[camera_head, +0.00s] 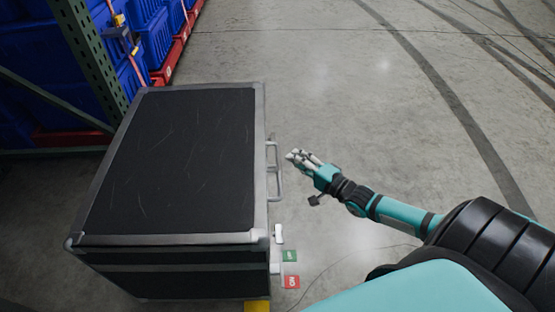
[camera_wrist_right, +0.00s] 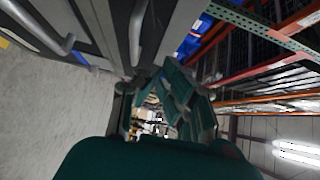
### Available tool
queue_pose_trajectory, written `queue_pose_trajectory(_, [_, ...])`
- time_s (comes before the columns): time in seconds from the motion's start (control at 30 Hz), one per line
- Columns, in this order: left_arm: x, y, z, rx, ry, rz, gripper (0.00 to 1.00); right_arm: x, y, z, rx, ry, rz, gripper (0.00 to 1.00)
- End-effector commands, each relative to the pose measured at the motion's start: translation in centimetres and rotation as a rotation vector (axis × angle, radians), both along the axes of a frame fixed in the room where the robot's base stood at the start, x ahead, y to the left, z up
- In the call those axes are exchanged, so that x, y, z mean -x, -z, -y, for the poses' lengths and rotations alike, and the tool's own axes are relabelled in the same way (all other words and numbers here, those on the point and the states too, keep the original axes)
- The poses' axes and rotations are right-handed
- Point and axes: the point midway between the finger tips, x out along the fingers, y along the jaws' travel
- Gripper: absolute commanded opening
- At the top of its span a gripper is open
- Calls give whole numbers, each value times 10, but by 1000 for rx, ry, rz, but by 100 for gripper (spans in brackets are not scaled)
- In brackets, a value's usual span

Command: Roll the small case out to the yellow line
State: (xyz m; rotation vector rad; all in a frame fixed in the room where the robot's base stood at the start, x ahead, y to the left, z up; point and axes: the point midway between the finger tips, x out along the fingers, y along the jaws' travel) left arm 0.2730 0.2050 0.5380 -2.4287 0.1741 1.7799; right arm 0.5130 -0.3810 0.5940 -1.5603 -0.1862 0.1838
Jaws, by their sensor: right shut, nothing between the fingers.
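A black case (camera_head: 175,150) with silver metal edges stands on the floor at the left of the head view. A silver handle (camera_head: 279,172) sticks out from its right side; in the wrist view, metal handle bars (camera_wrist_right: 138,32) show on the case's grey face. My right gripper (camera_head: 291,156) is shut and empty, just right of the handle with a small gap in the picture. Whether it touches the handle is unclear. A small yellow patch (camera_head: 257,306) shows at the case's lower edge; I cannot tell whether it is the line. My left gripper is not in view.
Open concrete floor lies to the right.

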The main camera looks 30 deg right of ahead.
Motion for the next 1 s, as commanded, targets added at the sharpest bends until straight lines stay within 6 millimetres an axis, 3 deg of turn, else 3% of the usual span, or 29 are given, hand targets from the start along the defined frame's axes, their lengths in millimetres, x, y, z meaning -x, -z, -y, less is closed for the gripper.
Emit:
queue_pose_trajectory(0.1, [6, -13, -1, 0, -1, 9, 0, -23, 1, -8, -1, 0, 4, 0])
queue_pose_trajectory(0.23, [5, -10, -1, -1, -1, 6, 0, -32, 1, -25, -2, 0, 1, 0])
queue_pose_trajectory(0.43, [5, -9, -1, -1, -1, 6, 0, -39, 1, -38, 1, 0, -1, 0])
queue_pose_trajectory(0.83, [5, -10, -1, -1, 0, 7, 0, -41, 0, -41, 0, 0, -1, 0])
queue_pose_trajectory(1.0, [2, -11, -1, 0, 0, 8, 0, -57, -2, -69, -3, -2, -1, 0])
